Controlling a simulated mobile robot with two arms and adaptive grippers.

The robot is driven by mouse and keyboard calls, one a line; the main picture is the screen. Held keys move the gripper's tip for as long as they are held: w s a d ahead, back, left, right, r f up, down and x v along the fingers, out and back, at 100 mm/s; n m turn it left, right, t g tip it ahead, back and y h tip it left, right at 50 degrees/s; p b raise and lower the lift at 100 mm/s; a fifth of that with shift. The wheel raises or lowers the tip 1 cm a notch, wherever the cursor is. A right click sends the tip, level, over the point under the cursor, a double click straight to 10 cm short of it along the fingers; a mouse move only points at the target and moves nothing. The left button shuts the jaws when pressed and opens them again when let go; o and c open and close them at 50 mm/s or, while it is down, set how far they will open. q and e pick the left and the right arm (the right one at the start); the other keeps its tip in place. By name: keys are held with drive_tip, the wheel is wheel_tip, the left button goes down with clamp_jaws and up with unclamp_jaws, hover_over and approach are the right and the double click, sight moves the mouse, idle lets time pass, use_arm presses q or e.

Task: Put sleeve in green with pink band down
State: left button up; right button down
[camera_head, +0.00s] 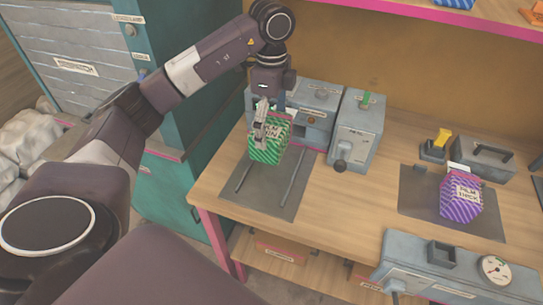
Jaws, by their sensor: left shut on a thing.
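A green striped sleeve (266,153) with a pale printed label is held upright by my left gripper (262,133), which is shut on it from above. The sleeve is over the back part of a dark grey mat (262,204) with two thin rails, in front of a grey machine. I cannot tell whether its bottom touches the mat. My right gripper is not in view.
A purple striped pack (458,208) stands on another dark mat (415,205) at the right. A grey box with a lever (354,135) stands right of the sleeve. A grey gauge unit (450,268) is at the front right. The wooden table (345,205) is clear between the mats.

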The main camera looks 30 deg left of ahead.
use_arm(q)
wheel_tip(320, 180, down, 10)
drive_tip(key=shift+f+p, duration=0.1)
drive_tip(key=shift+p, duration=0.8)
drive_tip(key=shift+f, duration=0.2)
drive_tip(key=shift+f, duration=0.2)
drive_tip(key=o, duration=1.1)
